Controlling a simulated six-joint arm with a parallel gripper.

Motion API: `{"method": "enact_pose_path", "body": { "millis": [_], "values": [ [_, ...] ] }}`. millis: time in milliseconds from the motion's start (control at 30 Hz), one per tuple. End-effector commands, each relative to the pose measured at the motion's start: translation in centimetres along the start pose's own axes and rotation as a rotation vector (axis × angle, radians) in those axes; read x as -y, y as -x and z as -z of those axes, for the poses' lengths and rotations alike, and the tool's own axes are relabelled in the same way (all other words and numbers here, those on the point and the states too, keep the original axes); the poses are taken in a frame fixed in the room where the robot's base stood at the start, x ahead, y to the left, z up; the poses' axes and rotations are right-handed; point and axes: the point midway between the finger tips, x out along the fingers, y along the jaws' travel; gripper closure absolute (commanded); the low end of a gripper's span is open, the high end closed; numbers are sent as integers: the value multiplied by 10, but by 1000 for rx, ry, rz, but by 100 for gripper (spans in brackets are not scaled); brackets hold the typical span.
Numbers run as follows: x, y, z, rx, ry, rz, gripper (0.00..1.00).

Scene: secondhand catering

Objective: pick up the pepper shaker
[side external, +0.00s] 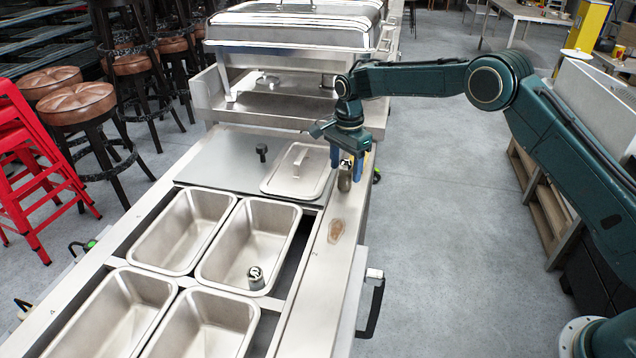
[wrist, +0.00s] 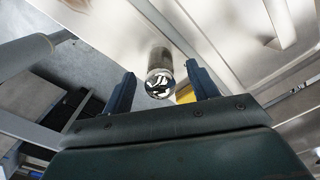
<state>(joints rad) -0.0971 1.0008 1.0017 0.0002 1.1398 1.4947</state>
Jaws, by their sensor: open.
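A small shaker (wrist: 160,65) with a shiny metal cap and a grey-brown body, which looks like the pepper shaker, stands on the steel ledge. It also shows in the side external view (side external: 345,180), partly hidden by the fingers. My gripper (side external: 347,168) points down over it, with blue fingers apart. In the wrist view the shaker lies between my two fingertips (wrist: 161,84), with a gap visible on each side. A second small metal-topped shaker (side external: 256,277) stands inside a steel pan; its contents cannot be told.
Several empty steel pans (side external: 184,232) sit in the counter. A pan lid (side external: 298,170) with a handle lies just left of my gripper, near a black knob (side external: 262,152). A chafing dish (side external: 290,30) stands behind. A brown oval patch (side external: 336,231) marks the ledge in front.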

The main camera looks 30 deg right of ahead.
Motion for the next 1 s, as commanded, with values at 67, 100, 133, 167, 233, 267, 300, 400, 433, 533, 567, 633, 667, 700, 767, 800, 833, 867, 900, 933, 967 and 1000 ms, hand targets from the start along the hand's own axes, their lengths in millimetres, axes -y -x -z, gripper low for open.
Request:
{"method": "enact_pose_path", "body": {
  "millis": [67,100,133,167,233,267,300,400,433,533,567,633,667,700,767,800,833,867,900,933,967,1000],
  "values": [
    [0,-1,0,0,0,0,41],
    [0,0,0,0,0,1,41],
    [0,0,0,0,0,1,41],
    [0,0,0,0,0,1,41],
    [0,0,0,0,0,1,41],
    [0,0,0,0,0,1,41],
    [0,0,0,0,0,1,41],
    [0,0,0,0,0,1,41],
    [0,0,0,0,0,1,41],
    [0,0,0,0,0,1,55],
    [0,0,0,0,0,1,61],
    [0,0,0,0,0,1,74],
    [0,0,0,0,0,1,80],
    [0,0,0,0,0,1,88],
    [0,0,0,0,0,2,92],
    [0,0,0,0,0,2,92],
    [0,0,0,0,0,2,92],
    [0,0,0,0,0,2,92],
    [0,0,0,0,0,2,92],
    [0,0,0,0,0,2,92],
    [0,1,0,0,0,2,92],
    [0,1,0,0,0,2,92]
  ]
}}
